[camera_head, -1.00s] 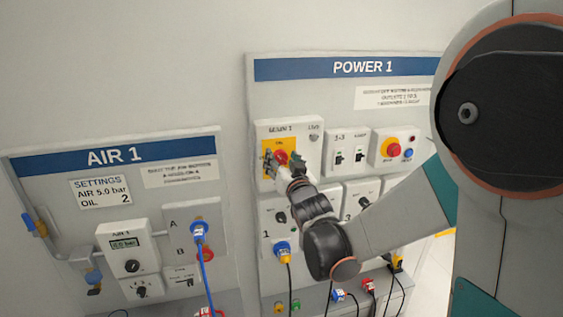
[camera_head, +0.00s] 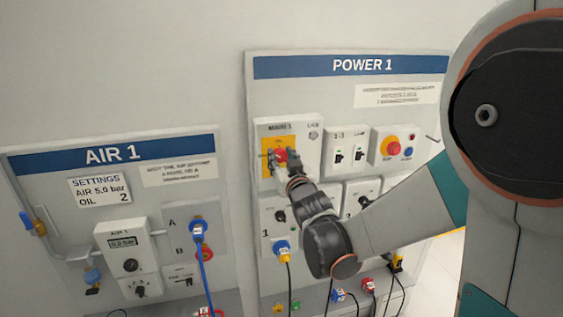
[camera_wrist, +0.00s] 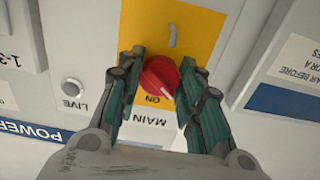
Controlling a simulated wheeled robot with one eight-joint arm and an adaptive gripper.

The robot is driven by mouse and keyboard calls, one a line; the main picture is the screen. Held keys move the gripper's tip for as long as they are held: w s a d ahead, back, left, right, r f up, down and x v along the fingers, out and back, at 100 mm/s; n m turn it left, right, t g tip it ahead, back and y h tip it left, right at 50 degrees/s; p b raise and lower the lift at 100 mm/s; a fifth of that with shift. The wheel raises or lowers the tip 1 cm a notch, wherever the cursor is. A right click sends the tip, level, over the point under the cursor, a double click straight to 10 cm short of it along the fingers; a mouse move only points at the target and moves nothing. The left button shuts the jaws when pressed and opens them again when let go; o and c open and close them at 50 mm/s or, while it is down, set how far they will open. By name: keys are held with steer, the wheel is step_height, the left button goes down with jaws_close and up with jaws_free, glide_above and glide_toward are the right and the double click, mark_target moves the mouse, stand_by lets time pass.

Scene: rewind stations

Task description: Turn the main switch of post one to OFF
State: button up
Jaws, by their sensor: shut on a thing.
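The main switch is a red rotary knob (camera_wrist: 158,77) on a yellow plate (camera_wrist: 185,22), seen upside down in the wrist view. ON and MAIN are printed beside it. In the head view, the red knob (camera_head: 280,155) sits on the upper left box of the POWER 1 board (camera_head: 400,115). My gripper (camera_wrist: 163,74) is shut on the knob, one dark green finger on each side. The knob appears tilted, with its ridge slanting near the ON mark; its exact position is hard to tell. The fingers (camera_head: 282,159) partly hide the plate in the head view.
Right of the switch are a box of small switches (camera_head: 347,150) and a red emergency button (camera_head: 393,147). Lower outlets (camera_head: 280,215) with plugs and cables sit near my wrist. The AIR 1 board (camera_head: 60,220) stands at left. A LIVE lamp (camera_wrist: 73,87) is beside the switch.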

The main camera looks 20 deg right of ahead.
steer(key=n+b, duration=0.1)
steer(key=n, duration=0.3)
steer(key=shift+n+b, duration=0.3)
steer(key=shift+n, duration=1.4)
steer(key=o, duration=1.1)
steer(key=shift+c, duration=0.2)
steer(key=shift+s, duration=0.15)
steer(key=s, duration=1.2)
